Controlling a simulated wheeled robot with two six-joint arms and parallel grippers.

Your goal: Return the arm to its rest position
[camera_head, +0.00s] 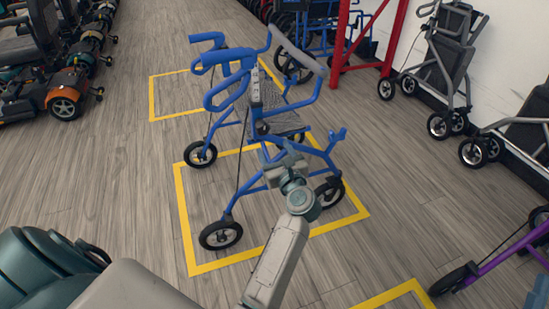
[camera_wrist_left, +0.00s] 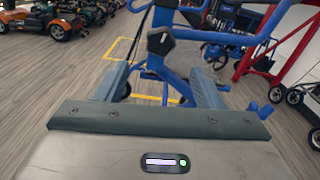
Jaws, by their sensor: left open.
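My left arm reaches up from the bottom middle of the head view. Its left gripper (camera_head: 284,158) overlaps the blue rollator (camera_head: 262,92), in front of its frame below the mesh seat. The left wrist view shows the two fingers of this gripper (camera_wrist_left: 165,88) spread apart, with nothing clearly held between them. Blue tubing and a dark knob (camera_wrist_left: 160,41) of the rollator lie just beyond the fingertips. I cannot tell whether a finger touches the frame. The rollator stands upright, its wheels in or near a yellow floor outline (camera_head: 184,215). My right gripper is not in view.
Mobility scooters (camera_head: 62,95) line the left. A red frame (camera_head: 341,40) and more blue walkers stand at the back. Grey rollators (camera_head: 445,65) stand along the right wall, and a purple one (camera_head: 492,262) at lower right. Wooden floor (camera_head: 120,175) is clear on the left.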

